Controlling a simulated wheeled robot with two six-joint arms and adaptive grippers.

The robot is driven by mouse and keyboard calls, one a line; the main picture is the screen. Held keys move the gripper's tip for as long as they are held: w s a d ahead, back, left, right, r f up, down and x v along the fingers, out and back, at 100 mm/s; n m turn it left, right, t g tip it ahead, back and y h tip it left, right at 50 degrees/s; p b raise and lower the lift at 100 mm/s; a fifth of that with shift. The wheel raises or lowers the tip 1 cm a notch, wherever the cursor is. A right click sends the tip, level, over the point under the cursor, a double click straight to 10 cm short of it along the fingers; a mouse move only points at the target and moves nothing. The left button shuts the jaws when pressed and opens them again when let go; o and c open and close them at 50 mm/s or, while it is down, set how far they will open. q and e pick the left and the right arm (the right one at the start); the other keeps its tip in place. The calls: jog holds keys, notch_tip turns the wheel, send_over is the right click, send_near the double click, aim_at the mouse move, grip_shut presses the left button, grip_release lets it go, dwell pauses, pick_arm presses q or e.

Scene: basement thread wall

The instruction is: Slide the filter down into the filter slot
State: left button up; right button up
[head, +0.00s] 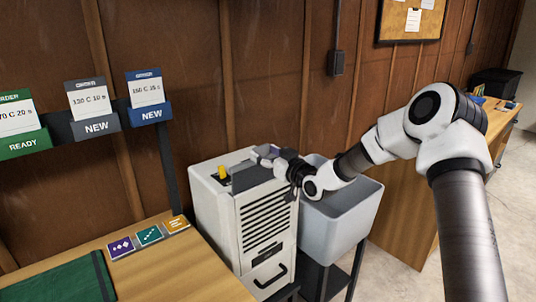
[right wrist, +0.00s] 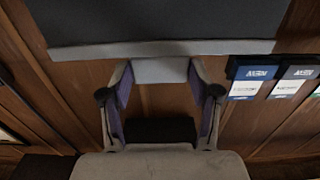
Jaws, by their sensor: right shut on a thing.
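My right gripper (head: 263,152) is above the top of the white cabinet (head: 218,212). In the right wrist view its two fingers (right wrist: 160,85) are closed on a pale grey tab. The tab meets the pale edge of a wide dark panel, which I take to be the filter (right wrist: 160,22). In the head view a dark grey piece shows on the cabinet top below the gripper; I cannot tell whether it is the filter or the cabinet's own top. The slot opening cannot be made out, nor how deep the filter sits. My left gripper is not in view.
A yellow knob (head: 222,172) stands on the cabinet's top left. A grey open bin (head: 340,222) is right of the cabinet. A wooden table (head: 165,275) with a green mat (head: 62,284) is at front left. Sign holders (head: 95,127) stand by the wooden wall.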

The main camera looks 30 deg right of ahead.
jog(key=shift+f+b, duration=0.7)
jog(key=shift+f, duration=0.3)
jog(key=o, duration=1.1)
jog(key=shift+o, duration=0.2)
jog(key=shift+s, duration=0.1)
jog(key=s+d, duration=0.1)
jog(key=s, duration=1.1)
